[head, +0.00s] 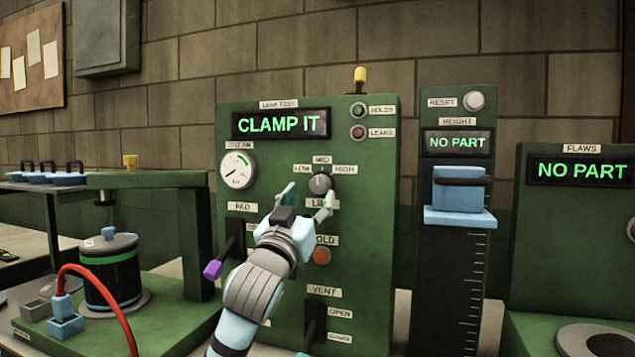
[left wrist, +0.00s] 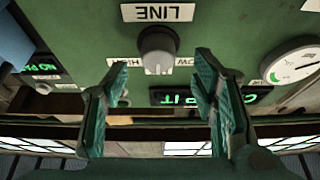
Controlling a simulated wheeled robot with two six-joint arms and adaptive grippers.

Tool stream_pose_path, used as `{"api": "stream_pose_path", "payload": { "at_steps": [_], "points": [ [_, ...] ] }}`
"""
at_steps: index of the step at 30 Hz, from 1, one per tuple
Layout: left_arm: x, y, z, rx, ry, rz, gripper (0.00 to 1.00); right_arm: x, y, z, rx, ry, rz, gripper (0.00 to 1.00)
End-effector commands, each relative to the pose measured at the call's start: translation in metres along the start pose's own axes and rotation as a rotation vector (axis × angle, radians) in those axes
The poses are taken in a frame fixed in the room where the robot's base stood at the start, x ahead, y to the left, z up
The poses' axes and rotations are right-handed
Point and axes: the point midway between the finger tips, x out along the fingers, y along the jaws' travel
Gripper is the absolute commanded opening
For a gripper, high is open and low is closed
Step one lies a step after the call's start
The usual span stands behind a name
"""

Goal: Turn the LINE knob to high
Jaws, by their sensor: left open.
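The LINE knob (head: 320,184) is a grey round knob on the front of the green leak test panel (head: 360,255), with LOW, MID and HIGH labels around it. Its pointer appears to point up toward MID. My left gripper (head: 307,199) is open in front of the panel, just below and left of the knob. In the left wrist view the knob (left wrist: 157,50) shows upside down, ahead of and between the two open fingers (left wrist: 161,92), with clear gaps on both sides. The LINE label (left wrist: 157,12) is partly hidden by my gripper in the head view.
A purple-tipped PAD lever (head: 213,269) is left of my arm. An orange HOLD button (head: 321,256) and the VENT lever (head: 315,318) are below the knob. A height gauge (head: 459,200) stands to the right, and a green press-like station (head: 112,265) to the left.

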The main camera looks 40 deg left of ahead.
Motion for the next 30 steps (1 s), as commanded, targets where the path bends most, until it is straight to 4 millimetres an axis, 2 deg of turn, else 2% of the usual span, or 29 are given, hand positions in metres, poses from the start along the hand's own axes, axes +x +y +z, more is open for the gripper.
{"api": "stream_pose_path", "payload": {
  "at_steps": [1, 3, 6, 16, 25, 30],
  "points": [
    [0.013, 0.001, -0.002, -0.005, -0.002, 0.0, 0.53, -0.004, 0.001, -0.002, 0.0, 0.003, 0.001, 0.4],
    [0.025, 0.001, -0.001, -0.003, -0.001, 0.001, 0.53, -0.006, 0.002, -0.006, 0.0, 0.009, 0.002, 0.4],
    [0.037, 0.002, -0.001, -0.003, 0.0, 0.003, 0.53, -0.007, 0.004, -0.01, -0.001, 0.016, 0.005, 0.4],
    [0.042, 0.003, 0.001, -0.001, 0.0, 0.005, 0.53, -0.007, 0.009, -0.011, -0.004, 0.017, 0.011, 0.4],
    [0.042, 0.003, 0.001, -0.001, 0.0, 0.005, 0.05, -0.007, 0.009, -0.01, -0.004, 0.016, 0.011, 0.4],
    [0.042, 0.003, 0.001, 0.005, 0.0, 0.007, 0.05, -0.008, 0.009, -0.01, -0.004, 0.016, 0.011, 0.4]
  ]
}}
